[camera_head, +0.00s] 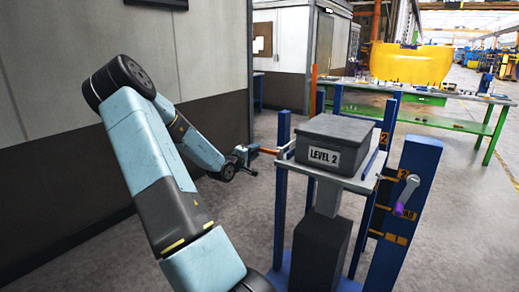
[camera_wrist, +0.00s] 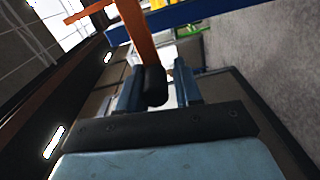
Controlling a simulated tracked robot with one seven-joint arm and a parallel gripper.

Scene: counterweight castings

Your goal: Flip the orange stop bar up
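The orange stop bar (camera_head: 268,150) sticks out roughly level to the left from the lift's left side in the head view. In the wrist view the orange bar (camera_wrist: 136,30) comes down from the top and ends in a black tip (camera_wrist: 154,86). My gripper (camera_head: 246,156) is at the bar's outer end. In the wrist view my gripper (camera_wrist: 159,78) has its two fingers apart, with the black tip between them. A gap shows between the tip and the right finger. Whether the left finger touches the tip is unclear. The bar's pivot is hidden.
A grey box (camera_head: 335,142) labelled LEVEL 2 sits on the lift platform (camera_head: 349,183) between blue posts. A lever with a purple grip (camera_head: 400,208) is on the right post. A green bench (camera_head: 440,122) stands behind.

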